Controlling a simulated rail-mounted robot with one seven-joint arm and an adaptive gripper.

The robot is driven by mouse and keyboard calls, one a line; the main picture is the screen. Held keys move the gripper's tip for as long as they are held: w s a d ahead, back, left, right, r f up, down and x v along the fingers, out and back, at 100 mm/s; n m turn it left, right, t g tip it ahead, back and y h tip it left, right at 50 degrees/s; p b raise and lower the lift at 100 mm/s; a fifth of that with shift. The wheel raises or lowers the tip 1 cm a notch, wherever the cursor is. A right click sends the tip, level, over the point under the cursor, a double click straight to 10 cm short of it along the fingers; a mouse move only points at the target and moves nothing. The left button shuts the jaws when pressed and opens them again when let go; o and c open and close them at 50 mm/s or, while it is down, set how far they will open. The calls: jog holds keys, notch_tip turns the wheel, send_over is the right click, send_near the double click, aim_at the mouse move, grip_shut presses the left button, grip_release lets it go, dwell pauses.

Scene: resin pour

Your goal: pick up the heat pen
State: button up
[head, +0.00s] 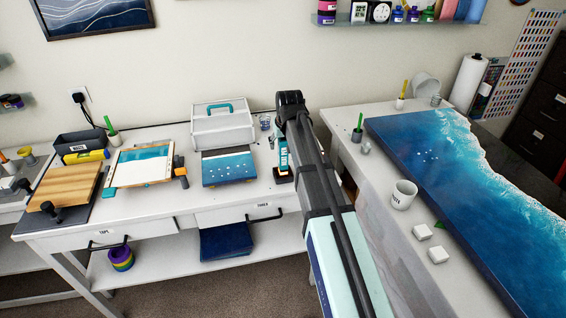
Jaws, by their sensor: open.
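I cannot pick out the heat pen for certain in the head view. A teal upright piece with white lettering (281,152), with a dark lower end, shows just left of my arm; I cannot tell what it is. A small grey and orange tool (181,172) is at the right edge of the framed beach panel (140,167). My arm rises from the bottom middle to a black joint above the white workbench. My gripper cannot be made out; the arm hides the area behind it.
The white workbench (140,208) also bears a white case (222,128), a small blue panel (229,170), a wooden board (65,187) and a dark bin (80,143). On the right table, a large blue wave slab (440,165) lies near a white mug (403,195).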

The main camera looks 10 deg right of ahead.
grip_shut()
dwell(0.4)
